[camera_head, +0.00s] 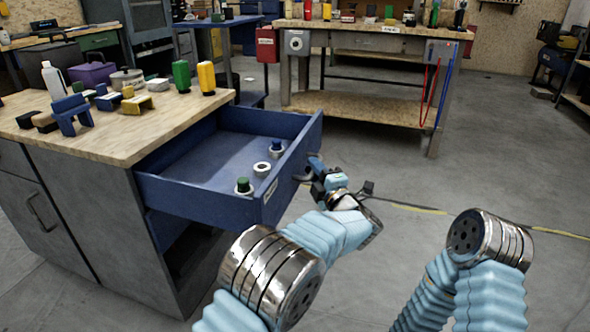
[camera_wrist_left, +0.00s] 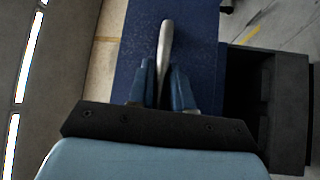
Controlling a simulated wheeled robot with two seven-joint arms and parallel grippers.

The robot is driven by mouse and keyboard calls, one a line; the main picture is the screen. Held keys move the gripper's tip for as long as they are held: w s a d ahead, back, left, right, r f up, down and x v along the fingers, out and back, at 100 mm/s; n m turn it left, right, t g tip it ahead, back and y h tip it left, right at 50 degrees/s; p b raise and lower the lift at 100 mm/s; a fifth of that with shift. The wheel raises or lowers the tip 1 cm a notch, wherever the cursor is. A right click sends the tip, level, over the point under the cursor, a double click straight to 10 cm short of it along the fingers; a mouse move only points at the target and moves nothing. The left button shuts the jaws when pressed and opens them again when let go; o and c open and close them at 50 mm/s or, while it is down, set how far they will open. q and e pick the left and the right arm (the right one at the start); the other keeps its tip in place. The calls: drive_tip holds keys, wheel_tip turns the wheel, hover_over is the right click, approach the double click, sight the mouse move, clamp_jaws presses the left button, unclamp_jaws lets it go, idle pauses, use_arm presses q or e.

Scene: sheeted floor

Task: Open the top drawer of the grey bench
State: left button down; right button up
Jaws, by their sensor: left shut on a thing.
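The grey bench (camera_head: 105,200) stands at the left with a wooden top. Its blue top drawer (camera_head: 185,183) is pulled well out toward the right, so its inside shows. My left gripper (camera_head: 316,174) is at the outer face of the drawer front. In the left wrist view my left gripper (camera_wrist_left: 164,82) is shut on the metal drawer handle (camera_wrist_left: 165,42), which stands between its two blue fingers against the blue front (camera_wrist_left: 202,45). My right arm shows at the lower right of the head view, but its gripper is out of view.
A few small round parts (camera_head: 262,169) lie in the drawer. Bottles, blocks and boxes, one a purple box (camera_head: 92,74), stand on the bench top. A second workbench (camera_head: 370,108) stands behind. The floor (camera_head: 400,260) right of the drawer is clear.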

use_arm(q)
drive_tip(key=shift+s+d, duration=0.35)
drive_tip(key=shift+d, duration=0.55)
drive_tip(key=c, duration=1.2)
unclamp_jaws()
drive_tip(key=shift+o, duration=0.2)
drive_tip(key=v, duration=0.7)
drive_tip(key=shift+s, duration=0.25)
drive_tip(key=shift+d, duration=0.1)
